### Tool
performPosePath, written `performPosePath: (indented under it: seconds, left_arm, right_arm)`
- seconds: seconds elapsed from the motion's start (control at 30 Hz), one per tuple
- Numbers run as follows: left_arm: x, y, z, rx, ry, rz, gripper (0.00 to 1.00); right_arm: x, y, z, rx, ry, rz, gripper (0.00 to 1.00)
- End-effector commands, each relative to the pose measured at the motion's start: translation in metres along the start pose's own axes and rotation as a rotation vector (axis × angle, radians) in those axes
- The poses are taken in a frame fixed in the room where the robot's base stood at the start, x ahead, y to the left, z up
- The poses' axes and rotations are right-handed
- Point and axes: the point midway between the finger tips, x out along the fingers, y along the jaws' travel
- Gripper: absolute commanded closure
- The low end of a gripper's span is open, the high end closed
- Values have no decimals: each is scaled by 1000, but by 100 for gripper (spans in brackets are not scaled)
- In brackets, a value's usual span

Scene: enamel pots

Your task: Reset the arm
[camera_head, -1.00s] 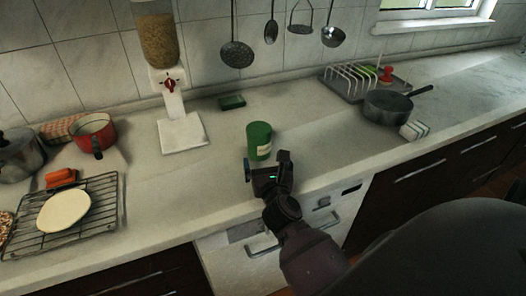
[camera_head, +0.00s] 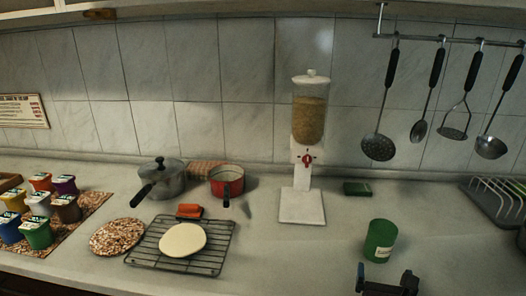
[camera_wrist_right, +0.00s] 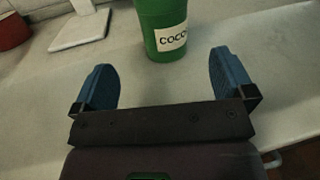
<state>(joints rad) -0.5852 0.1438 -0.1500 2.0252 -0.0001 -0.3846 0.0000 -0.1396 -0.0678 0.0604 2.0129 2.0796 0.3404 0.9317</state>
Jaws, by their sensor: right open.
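My right gripper (camera_head: 388,282) is at the bottom edge of the head view, at the right. In the right wrist view my right gripper (camera_wrist_right: 165,80) has its two blue fingers wide apart with nothing between them. A green canister (camera_head: 380,241) labelled "COCO..." stands upright on the counter just beyond the gripper. The canister (camera_wrist_right: 165,28) also shows in the wrist view, ahead of the fingers and apart from them. My left gripper is not in the frames.
A cereal dispenser (camera_head: 302,190) stands mid-counter. A wire rack (camera_head: 140,250) with a pale flat disc, a red pot (camera_head: 227,184), a grey lidded pot (camera_head: 162,180) and several coloured cups (camera_head: 38,233) are left. A dish rack (camera_head: 493,203) is right. Counter between dispenser and canister is mostly clear.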

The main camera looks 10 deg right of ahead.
Motion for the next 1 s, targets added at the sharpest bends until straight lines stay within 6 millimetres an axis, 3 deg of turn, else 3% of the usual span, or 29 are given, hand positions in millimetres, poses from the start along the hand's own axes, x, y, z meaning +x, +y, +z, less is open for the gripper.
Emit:
performPosePath:
  seconds: [0.17,0.3,0.47,0.73,0.87,1.0]
  left_arm:
    - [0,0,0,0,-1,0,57]
    - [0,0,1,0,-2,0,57]
    - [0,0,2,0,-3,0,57]
    - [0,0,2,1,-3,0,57]
    - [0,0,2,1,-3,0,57]
    - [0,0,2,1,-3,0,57]
  right_arm:
    - [-15,10,24,-254,-143,101,0]
    - [-39,31,44,-584,-305,236,0]
    - [-74,59,48,-981,-471,416,0]
    - [-138,83,10,-1637,-675,776,0]
    - [-168,76,-19,-1928,-731,987,0]
    - [-199,53,-49,-2210,-751,1246,0]
